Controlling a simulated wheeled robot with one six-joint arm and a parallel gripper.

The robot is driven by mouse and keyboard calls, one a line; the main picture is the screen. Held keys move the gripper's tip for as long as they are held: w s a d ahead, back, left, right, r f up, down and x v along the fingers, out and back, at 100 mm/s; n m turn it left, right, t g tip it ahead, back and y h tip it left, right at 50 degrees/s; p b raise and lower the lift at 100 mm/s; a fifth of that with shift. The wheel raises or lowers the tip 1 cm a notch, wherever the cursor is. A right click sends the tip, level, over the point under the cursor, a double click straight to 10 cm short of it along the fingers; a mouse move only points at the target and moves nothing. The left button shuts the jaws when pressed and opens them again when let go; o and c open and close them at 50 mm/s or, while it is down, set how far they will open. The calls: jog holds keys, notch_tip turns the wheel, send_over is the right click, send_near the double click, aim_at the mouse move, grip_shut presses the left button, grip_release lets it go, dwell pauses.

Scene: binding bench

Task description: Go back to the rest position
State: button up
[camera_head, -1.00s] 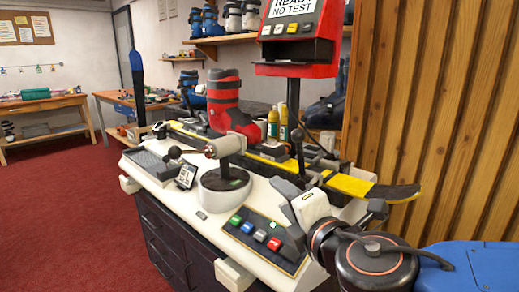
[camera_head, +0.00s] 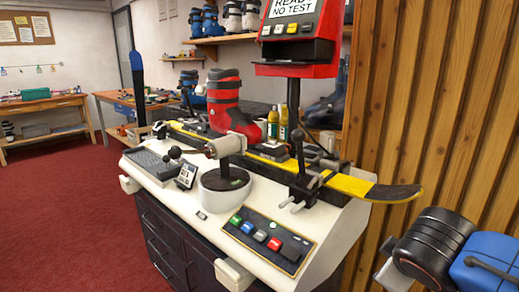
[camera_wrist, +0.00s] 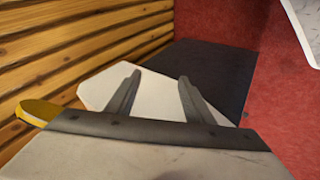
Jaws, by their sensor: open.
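My gripper (camera_wrist: 158,80) shows in the wrist view with its two dark fingers apart and nothing between them. Beyond the fingers are a pale flat surface, a dark panel and the red floor. In the head view my arm is folded at the lower right, clear of the bench (camera_head: 209,215) and beside the wooden wall. The fingertips cannot be made out there. The ski (camera_head: 350,186) lies along the bench, its dark tip sticking out past the right end. A yellow piece of it also shows at the left of the wrist view (camera_wrist: 38,110).
A red boot (camera_head: 226,105) stands on the bench. A red test unit (camera_head: 297,70) rises on a post behind the button panel (camera_head: 268,242). The slatted wooden wall (camera_head: 440,110) is close on the right. Red carpet (camera_head: 60,215) lies open on the left.

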jog(key=s+f+m+g+y, duration=0.2)
jog(key=s+f+m, duration=0.2)
jog(key=s+m, duration=0.2)
jog(key=shift+m+g+y, duration=0.4)
jog(key=shift+m, duration=0.6)
